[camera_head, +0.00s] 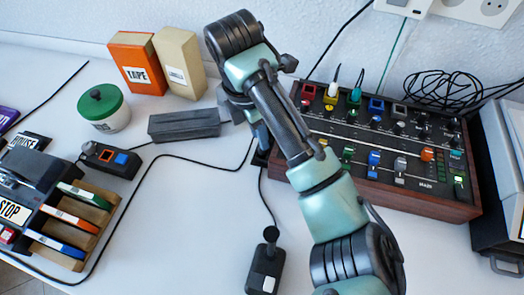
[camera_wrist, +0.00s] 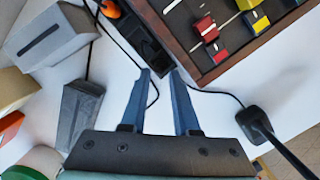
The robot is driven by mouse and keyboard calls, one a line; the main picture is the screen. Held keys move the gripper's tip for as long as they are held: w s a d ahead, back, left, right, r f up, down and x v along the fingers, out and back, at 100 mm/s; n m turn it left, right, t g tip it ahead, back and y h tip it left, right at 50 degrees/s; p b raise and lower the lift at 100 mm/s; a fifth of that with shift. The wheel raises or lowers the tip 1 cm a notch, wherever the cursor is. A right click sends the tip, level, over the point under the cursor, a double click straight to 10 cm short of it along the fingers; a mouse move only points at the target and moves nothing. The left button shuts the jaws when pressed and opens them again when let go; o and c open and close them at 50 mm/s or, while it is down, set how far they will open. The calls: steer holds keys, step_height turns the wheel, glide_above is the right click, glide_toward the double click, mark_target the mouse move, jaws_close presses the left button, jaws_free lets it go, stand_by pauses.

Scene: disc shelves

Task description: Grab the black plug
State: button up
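My gripper (camera_wrist: 160,76) is open, with its two blue fingers apart and nothing seen between them. In the head view my gripper (camera_head: 262,142) hangs beside the left edge of the mixer, partly hidden by my arm. A narrow black strip (camera_wrist: 146,38) lies just beyond the fingertips, along the mixer's wooden side. An orange plug (camera_wrist: 110,8) sits at its far end. Dark shapes on the strip may include the black plug, but I cannot tell it apart from the strip. Thin black cables run close to both fingertips.
The mixer (camera_head: 388,190) stands right of my gripper. A joystick (camera_head: 265,272) stands in front. A grey block (camera_head: 184,125), a green-lidded jar (camera_head: 103,108) and a tape box (camera_head: 137,62) stand left. The white table between the block and the joystick is mostly clear, apart from cables.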

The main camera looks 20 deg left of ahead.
steer(key=f, duration=0.3)
steer(key=shift+w+d+f, duration=0.1)
steer(key=shift+d, duration=0.1)
jaws_close()
